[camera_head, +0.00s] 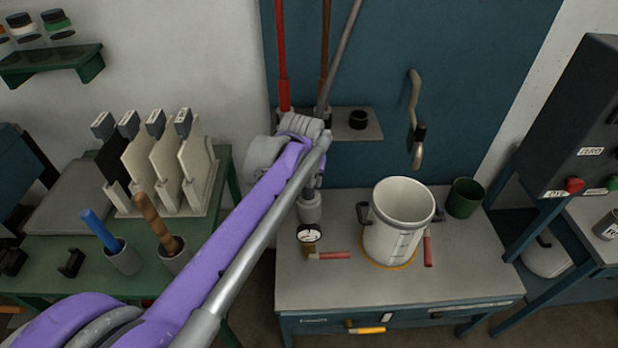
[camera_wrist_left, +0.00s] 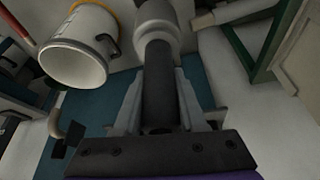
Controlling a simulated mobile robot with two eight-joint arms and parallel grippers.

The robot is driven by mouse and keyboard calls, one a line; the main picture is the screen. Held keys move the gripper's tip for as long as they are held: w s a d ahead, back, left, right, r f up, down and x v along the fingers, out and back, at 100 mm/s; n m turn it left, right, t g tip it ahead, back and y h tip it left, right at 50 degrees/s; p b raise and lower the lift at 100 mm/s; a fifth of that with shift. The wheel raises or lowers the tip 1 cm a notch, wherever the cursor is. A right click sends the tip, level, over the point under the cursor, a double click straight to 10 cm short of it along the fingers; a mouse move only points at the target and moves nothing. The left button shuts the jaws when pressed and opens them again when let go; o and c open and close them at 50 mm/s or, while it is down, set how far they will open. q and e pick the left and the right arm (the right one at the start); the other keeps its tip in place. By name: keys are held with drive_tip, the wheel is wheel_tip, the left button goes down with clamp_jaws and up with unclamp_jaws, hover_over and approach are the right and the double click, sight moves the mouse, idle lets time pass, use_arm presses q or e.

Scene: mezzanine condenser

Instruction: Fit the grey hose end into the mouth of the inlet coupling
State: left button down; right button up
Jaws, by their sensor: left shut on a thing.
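The grey hose (camera_head: 342,50) hangs down in front of the teal panel to my left gripper (camera_head: 312,172). In the left wrist view, the gripper's fingers (camera_wrist_left: 160,110) are shut on the dark grey hose end (camera_wrist_left: 158,85). The inlet coupling (camera_head: 309,207) is a pale grey collar above the gauge, just below the gripper. It also shows in the left wrist view (camera_wrist_left: 155,22), in line with the hose end. The hose end meets the collar in that view, but I cannot tell whether it is inside the mouth or only in front of it. My right gripper is not in view.
A white bucket (camera_head: 398,240) stands on the grey bench (camera_head: 450,290) right of the coupling, with a green cup (camera_head: 464,197) behind. A gauge (camera_head: 309,233) and red-handled valve (camera_head: 330,255) sit close. Red (camera_head: 281,60) and brown (camera_head: 325,40) hoses hang nearby.

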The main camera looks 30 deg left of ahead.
use_arm(q)
drive_tip(key=shift+c, duration=2)
unclamp_jaws()
drive_tip(key=shift+r, duration=0.1)
drive_tip(key=v, duration=1)
drive_tip(key=shift+d+r+p, duration=0.15)
drive_tip(key=shift+r+p, duration=0.15)
drive_tip(key=shift+s, duration=0.15)
